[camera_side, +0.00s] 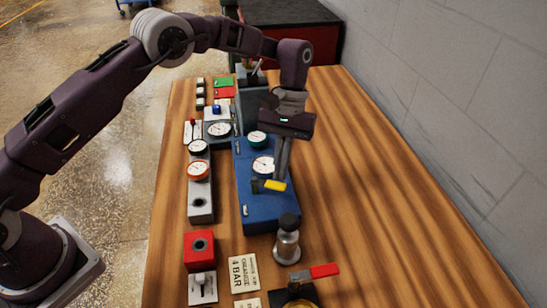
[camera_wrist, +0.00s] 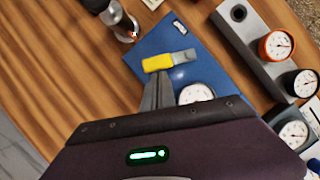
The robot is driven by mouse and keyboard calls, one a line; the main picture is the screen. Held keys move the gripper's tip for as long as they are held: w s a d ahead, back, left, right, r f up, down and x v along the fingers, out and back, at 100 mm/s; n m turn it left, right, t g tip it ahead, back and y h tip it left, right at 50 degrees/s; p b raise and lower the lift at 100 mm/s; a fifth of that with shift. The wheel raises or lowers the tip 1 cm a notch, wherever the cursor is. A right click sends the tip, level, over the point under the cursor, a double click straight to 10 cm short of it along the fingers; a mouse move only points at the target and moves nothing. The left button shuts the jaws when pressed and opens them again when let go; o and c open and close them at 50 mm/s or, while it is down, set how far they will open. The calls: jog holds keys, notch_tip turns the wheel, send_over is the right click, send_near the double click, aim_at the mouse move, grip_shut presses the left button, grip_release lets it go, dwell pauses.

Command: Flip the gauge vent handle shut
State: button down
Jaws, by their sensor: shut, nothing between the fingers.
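A small lever with a yellow grip (camera_side: 275,186) and a grey end sits on the blue base unit (camera_side: 258,213), in front of a white-faced gauge (camera_side: 263,166). It is the handle closest to that gauge; I can read no label on it. It lies roughly crosswise in the side view. In the wrist view the yellow grip (camera_wrist: 157,63) is just beyond my fingertips. My gripper (camera_side: 279,177) points down with its fingers shut and empty, right at the yellow grip. I cannot tell whether they touch. The fingers (camera_wrist: 158,82) hide part of the blue base.
A metal cylinder with a black knob (camera_side: 287,240) stands close in front of the blue base. A red-handled valve (camera_side: 322,271) is at the front edge. A grey block with gauges (camera_side: 200,188) stands to the left. The wooden table (camera_side: 400,225) is clear on the right.

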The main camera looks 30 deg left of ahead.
aim_at(278, 187)
jog(key=m, duration=0.1)
jog(key=s+d+m+y, duration=0.1)
jog(key=m, duration=0.1)
jog(key=shift+s+d+m, duration=0.2)
jog(key=shift+s+m, duration=0.05)
jog(key=shift+m, duration=0.15)
jog(key=m, duration=0.1)
jog(key=s+m+y, duration=0.1)
jog(key=shift+s+d+m, duration=0.15)
jog(key=shift+d+m, duration=0.15)
jog(key=shift+m, duration=0.1)
jog(key=s+m, duration=0.1)
jog(key=m+y, duration=0.1)
jog(key=m, duration=0.1)
jog(key=shift+s+d+t+y, duration=0.15)
jog(key=shift+s+t+y, duration=0.15)
jog(key=shift+s, duration=0.1)
jog(key=shift+s+m+t+y, duration=0.2)
jog(key=shift+s+m, duration=0.15)
jog(key=shift+m, duration=0.35)
jog(key=shift+s+m+t+y, duration=0.1)
jog(key=shift+s+m+y, duration=0.15)
jog(key=shift+m, duration=0.45)
jog(key=shift+s, duration=0.15)
jog(key=shift+r, duration=0.1)
jog(key=v, duration=0.7)
